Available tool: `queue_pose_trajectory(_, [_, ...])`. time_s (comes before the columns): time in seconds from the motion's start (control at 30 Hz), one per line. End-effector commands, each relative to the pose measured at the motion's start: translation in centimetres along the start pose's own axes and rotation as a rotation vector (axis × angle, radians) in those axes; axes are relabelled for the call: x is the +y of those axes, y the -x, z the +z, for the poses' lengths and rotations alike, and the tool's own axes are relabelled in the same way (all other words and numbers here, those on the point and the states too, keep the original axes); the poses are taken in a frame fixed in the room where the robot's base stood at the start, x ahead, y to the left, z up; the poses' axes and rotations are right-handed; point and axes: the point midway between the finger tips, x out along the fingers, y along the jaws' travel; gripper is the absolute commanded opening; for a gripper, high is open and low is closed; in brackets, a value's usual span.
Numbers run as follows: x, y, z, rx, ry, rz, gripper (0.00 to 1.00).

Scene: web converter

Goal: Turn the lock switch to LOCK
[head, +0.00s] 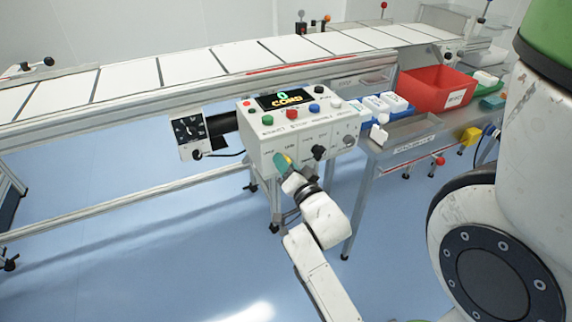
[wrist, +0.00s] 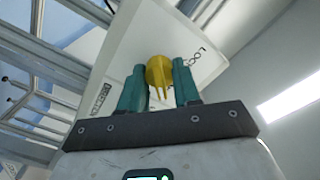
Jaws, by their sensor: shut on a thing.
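The lock switch (wrist: 159,71) is a yellow knob on a white panel face (wrist: 202,42) in the wrist view. My gripper (wrist: 158,84) has teal fingers on both sides of the knob and is shut on it. Dark lettering that begins "LOC" is on the panel to the upper right of the knob. A second label (wrist: 101,98) at lower left is too small to read. In the head view my gripper (head: 283,163) meets the lower left front of the white control box (head: 297,133). The knob is mostly hidden there by the fingers.
The box has several coloured buttons, a lit display (head: 282,99) and a black knob (head: 318,152) right of my gripper. A small dial unit (head: 190,134) is at left. A conveyor (head: 190,67) runs behind. A red bin (head: 434,90) stands on the right bench. Blue floor lies open in front.

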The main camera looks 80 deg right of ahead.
Motion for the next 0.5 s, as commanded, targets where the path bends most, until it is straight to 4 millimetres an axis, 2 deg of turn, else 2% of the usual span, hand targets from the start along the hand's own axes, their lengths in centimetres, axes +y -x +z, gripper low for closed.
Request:
queue_pose_trajectory(0.07, [0.03,0.01,0.01,0.0,0.0,0.001,0.01])
queue_pose_trajectory(0.27, [0.03,0.01,0.02,0.0,0.013,0.0,0.01])
queue_pose_trajectory(0.5, [0.03,0.0,0.05,0.0,0.107,0.0,0.01])
